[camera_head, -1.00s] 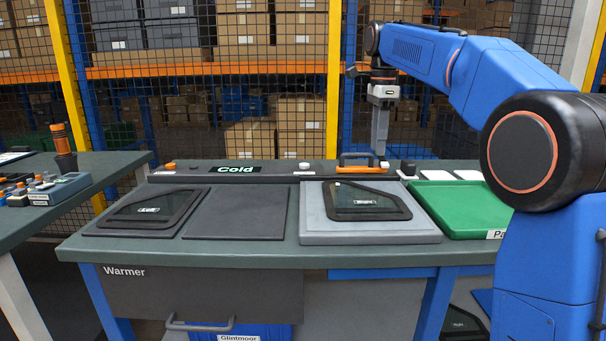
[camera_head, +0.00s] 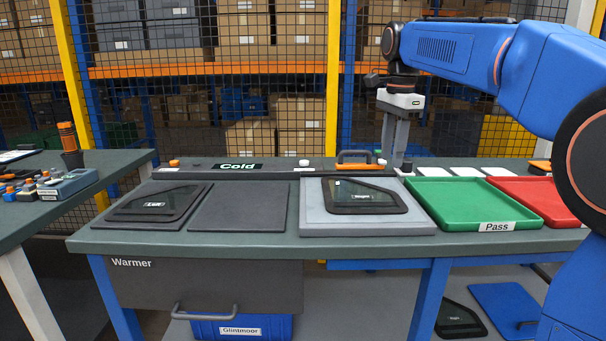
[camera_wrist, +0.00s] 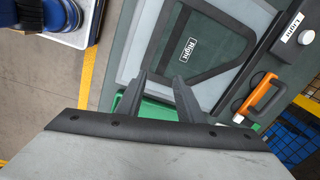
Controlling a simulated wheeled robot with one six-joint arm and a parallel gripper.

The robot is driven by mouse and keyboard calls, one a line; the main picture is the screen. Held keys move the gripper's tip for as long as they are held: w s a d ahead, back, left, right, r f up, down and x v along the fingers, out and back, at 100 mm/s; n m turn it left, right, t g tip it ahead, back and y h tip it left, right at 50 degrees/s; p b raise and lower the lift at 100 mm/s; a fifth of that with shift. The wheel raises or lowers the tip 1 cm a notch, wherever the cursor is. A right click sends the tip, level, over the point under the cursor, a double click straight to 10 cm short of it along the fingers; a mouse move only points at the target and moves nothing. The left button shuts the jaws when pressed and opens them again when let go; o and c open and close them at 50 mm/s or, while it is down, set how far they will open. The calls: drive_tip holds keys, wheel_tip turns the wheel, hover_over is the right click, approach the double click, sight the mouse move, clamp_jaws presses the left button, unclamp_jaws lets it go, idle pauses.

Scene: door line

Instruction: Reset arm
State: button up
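My arm reaches in from the right in the head view. My gripper (camera_head: 395,145) points down above the rear edge of the workbench, beside the orange-handled tool. In the wrist view its two dark fingers (camera_wrist: 160,98) stand apart with nothing between them, so it is open and empty. Below and beyond the fingers lies a dark-framed window pane labelled Right (camera_wrist: 190,50). The same pane (camera_head: 362,196) lies on a light grey pad (camera_head: 318,222) in the head view.
Another framed pane (camera_head: 155,203) lies on a dark mat at left, next to an empty dark mat (camera_head: 238,206). A green tray (camera_head: 470,205) labelled Pass and a red tray (camera_head: 540,198) are at right. An orange handle (camera_head: 360,157) stands at the bench's back. A mesh fence stands behind.

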drive_tip(key=s+d+f+n+t, duration=0.15)
drive_tip(key=s+f+n, duration=0.3)
drive_tip(key=s, duration=0.45)
drive_tip(key=s+d+f+n+t, duration=0.1)
drive_tip(key=s+d+f+n, duration=0.3)
drive_tip(key=s, duration=0.5)
drive_tip(key=s+d+f+n+t, duration=0.1)
drive_tip(key=s+f+n, duration=0.5)
drive_tip(key=s+f, duration=1)
wheel_tip(320, 180, down, 3)
drive_tip(key=shift+d+r+n, duration=0.1)
drive_tip(key=shift+d+n, duration=0.05)
drive_tip(key=shift+n, duration=0.2)
drive_tip(key=shift+t, duration=0.25)
